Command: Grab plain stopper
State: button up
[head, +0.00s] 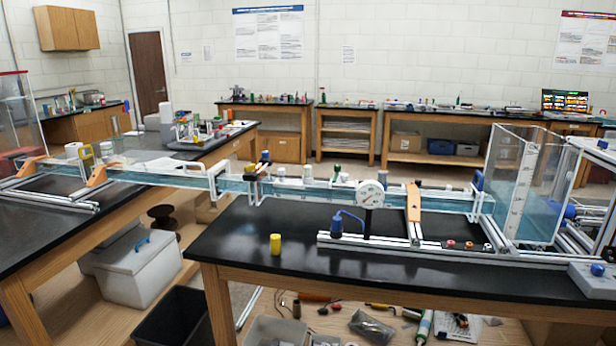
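I cannot tell for sure which thing is the plain stopper. A small upright yellow cylinder (275,244) stands alone near the front left of the black bench top (255,222). Several small round pieces sit in a row by the aluminium rail at the right, among them a reddish one (450,244) and a dark red one (469,246). They are too small to make out in detail. My gripper is not in view.
A long clear water channel (330,193) runs along the bench on an extrusion frame (380,243). A clear tank (524,185) stands right. The bench around the yellow cylinder is clear.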

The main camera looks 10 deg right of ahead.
aim_at(307, 169)
jog(key=u, duration=0.1)
jog(key=k, duration=0.6)
jog(key=u, duration=0.55)
jog(key=k, duration=0.75)
jog(key=u, duration=0.85)
jog(key=i, duration=0.8)
jog(key=u, duration=0.35)
jog(key=i, duration=1.55)
jog(key=z, duration=1)
jog(key=i, duration=0.7)
jog(key=z, duration=0.3)
